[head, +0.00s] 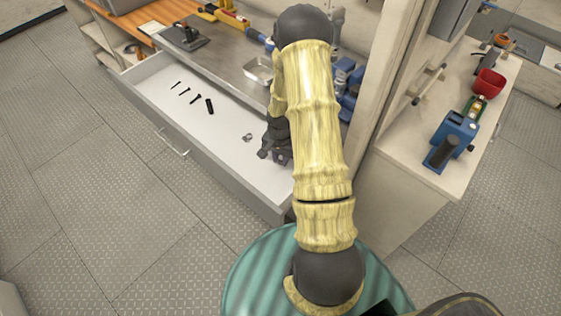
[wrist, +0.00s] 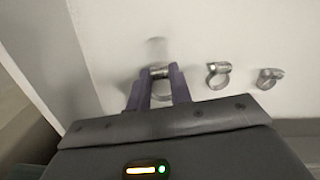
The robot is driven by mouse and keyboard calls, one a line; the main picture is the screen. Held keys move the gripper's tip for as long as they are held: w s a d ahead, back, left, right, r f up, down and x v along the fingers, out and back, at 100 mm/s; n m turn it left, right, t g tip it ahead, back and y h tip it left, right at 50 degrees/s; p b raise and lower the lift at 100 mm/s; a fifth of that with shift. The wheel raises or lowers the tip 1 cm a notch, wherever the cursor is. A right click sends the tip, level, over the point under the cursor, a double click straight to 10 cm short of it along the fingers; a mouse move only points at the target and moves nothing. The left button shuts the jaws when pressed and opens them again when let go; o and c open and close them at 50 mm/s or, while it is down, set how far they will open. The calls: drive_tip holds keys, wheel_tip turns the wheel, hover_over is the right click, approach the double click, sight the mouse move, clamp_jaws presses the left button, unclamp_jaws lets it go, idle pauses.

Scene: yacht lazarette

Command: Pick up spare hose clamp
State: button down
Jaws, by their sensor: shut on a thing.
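My gripper (wrist: 159,78) is shut on a metal hose clamp (wrist: 160,71) in the wrist view. The clamp's screw housing sits between the two fingertips, and its band loops down between the fingers, partly hidden. In the head view my gripper (head: 274,153) is low inside the open drawer (head: 222,158), near its right end. The held clamp is hidden there by the gripper and arm. Two more hose clamps lie to the right in the wrist view, a nearer one (wrist: 217,74) and a farther one (wrist: 269,77). I cannot tell whether the held clamp touches the drawer floor.
Several dark bolts (head: 196,99) lie in the drawer's far left part. The drawer's front wall (head: 225,192) is close to my gripper.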

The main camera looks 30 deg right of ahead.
sight(280, 161)
wheel_tip(280, 161, up, 8)
drive_tip(key=shift+f, duration=0.1)
idle(0.8)
